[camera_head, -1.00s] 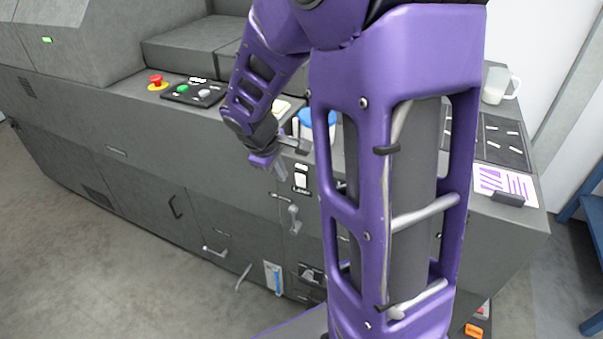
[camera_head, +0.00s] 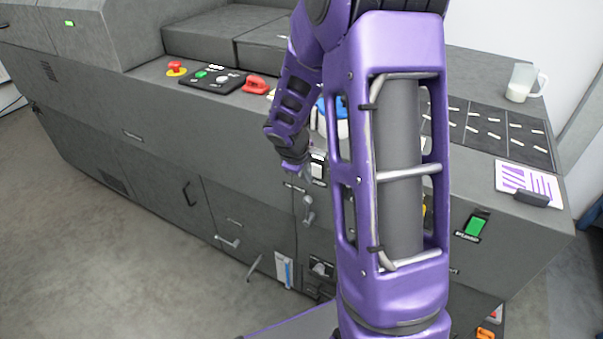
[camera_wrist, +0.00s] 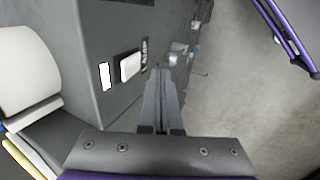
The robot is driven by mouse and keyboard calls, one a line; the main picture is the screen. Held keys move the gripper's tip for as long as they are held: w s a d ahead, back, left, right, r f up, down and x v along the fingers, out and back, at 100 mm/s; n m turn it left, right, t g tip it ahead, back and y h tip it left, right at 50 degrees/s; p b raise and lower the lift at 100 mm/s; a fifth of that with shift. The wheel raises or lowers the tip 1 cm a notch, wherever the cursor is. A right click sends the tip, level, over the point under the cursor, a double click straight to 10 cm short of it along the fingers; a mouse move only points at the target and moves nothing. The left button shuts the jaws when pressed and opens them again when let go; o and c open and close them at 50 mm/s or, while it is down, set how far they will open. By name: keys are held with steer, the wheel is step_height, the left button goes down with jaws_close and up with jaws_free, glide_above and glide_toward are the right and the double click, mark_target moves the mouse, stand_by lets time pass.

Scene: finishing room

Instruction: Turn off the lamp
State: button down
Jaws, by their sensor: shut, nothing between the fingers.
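A white rocker switch (camera_wrist: 130,66) sits on the grey machine's front face, with a small dark label that seems to read LAMP beside it. A bright white rectangle (camera_wrist: 105,76) is next to the switch. In the head view the switch (camera_head: 317,169) shows just right of my gripper (camera_head: 292,177), partly hidden by my arm. In the wrist view my gripper (camera_wrist: 160,72) is shut and empty, its fingertips close to the switch's lower right. I cannot tell whether they touch the panel. No lamp itself is recognisable.
Handles (camera_head: 309,210) stick out below my gripper. Floor at left is clear.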

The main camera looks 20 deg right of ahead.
mark_target(316, 168)
steer(key=shift+w+d+r, duration=0.15)
steer(key=shift+w+d, duration=0.3)
steer(key=shift+d, duration=0.15)
steer(key=shift+w+d+r, duration=0.15)
steer(key=shift+w+d, duration=0.25)
steer(key=shift+d, duration=0.15)
steer(key=shift+w+d+r, duration=0.2)
steer(key=shift+w, duration=0.05)
steer(key=shift+d, duration=0.1)
steer(key=shift+r+p, duration=0.1)
steer(key=shift+p, duration=0.2)
steer(key=shift+r+p, duration=0.45)
steer(key=shift+r, duration=0.25)
